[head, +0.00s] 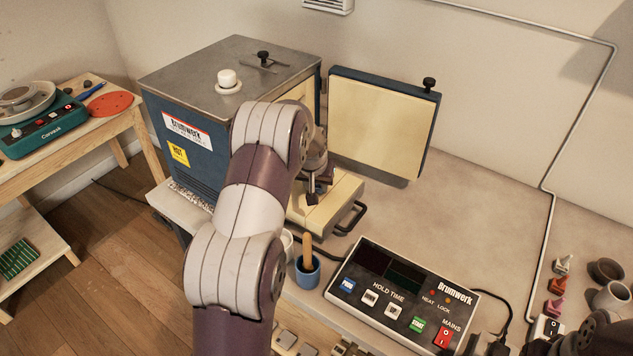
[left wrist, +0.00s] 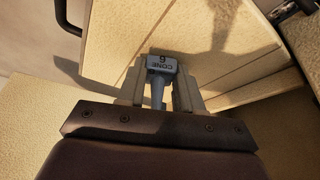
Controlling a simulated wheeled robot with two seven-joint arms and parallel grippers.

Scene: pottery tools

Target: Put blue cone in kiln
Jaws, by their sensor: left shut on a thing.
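The blue kiln (head: 190,150) stands at the back with its door (head: 380,125) swung open to the right, its cream inner face showing. My left gripper (head: 314,192) is at the kiln's open front, above a cream ledge (head: 345,198); my arm hides much of the opening. In the left wrist view, my left gripper (left wrist: 160,92) is shut on a small blue-grey cone (left wrist: 161,66) marked "CONE 6". Cream slabs (left wrist: 125,45) lie beyond it. My right gripper (head: 490,345) shows only partly at the bottom right edge, and its jaws are unclear.
A control box (head: 400,295) sits on the bench in front of the kiln. A blue cup (head: 307,272) with a wooden-handled tool stands left of it. Small coloured cones (head: 556,285) and pots (head: 612,297) are at right.

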